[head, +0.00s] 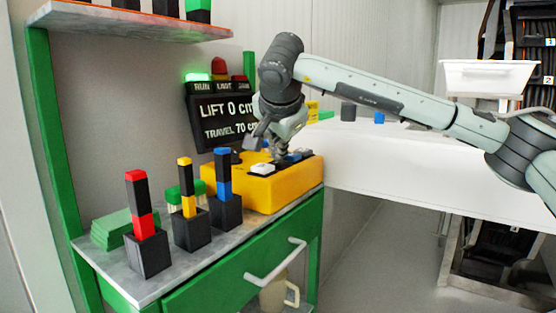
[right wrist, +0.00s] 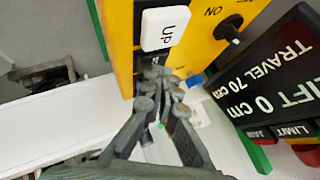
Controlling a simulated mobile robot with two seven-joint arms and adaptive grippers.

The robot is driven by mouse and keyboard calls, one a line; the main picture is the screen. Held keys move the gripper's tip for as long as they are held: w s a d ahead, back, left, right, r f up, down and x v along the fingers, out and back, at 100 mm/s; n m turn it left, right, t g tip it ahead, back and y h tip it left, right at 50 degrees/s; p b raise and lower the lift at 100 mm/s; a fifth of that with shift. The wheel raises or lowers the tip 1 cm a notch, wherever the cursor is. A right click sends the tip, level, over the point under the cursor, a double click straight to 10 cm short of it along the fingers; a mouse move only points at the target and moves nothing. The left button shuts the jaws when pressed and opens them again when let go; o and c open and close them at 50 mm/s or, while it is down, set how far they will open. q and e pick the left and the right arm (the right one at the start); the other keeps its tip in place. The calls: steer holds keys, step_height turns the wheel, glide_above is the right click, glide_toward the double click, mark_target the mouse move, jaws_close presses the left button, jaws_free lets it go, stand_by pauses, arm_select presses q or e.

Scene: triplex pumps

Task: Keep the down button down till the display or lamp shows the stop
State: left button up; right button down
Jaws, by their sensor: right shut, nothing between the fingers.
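The yellow control box (head: 250,192) sits on the green bench. Its white UP button (head: 263,169) shows, and reads clearly in the right wrist view (right wrist: 165,28). My right gripper (head: 283,157) is shut and empty, with its fingertips (right wrist: 160,78) at the box face just beside the UP button. The fingers cover the spot there, so I cannot make out the down button or tell whether it is pressed. The display (head: 225,118) reads LIFT 0 cm and TRAVEL 70 cm. The RUN lamp (head: 199,79) glows green; the LIMIT lamp (head: 222,85) looks unlit. My left gripper is not in view.
Black holders with red (head: 146,226), yellow (head: 189,206) and blue (head: 224,187) topped posts stand left of the box. A black knob (right wrist: 230,28) is on the box face. A shelf (head: 130,20) hangs above. A white surface (head: 400,160) lies right.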

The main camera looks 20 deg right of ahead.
steer(key=shift+r+p, duration=0.6)
steer(key=shift+r, duration=0.35)
steer(key=shift+r+p, duration=1.8)
steer(key=shift+r, duration=0.75)
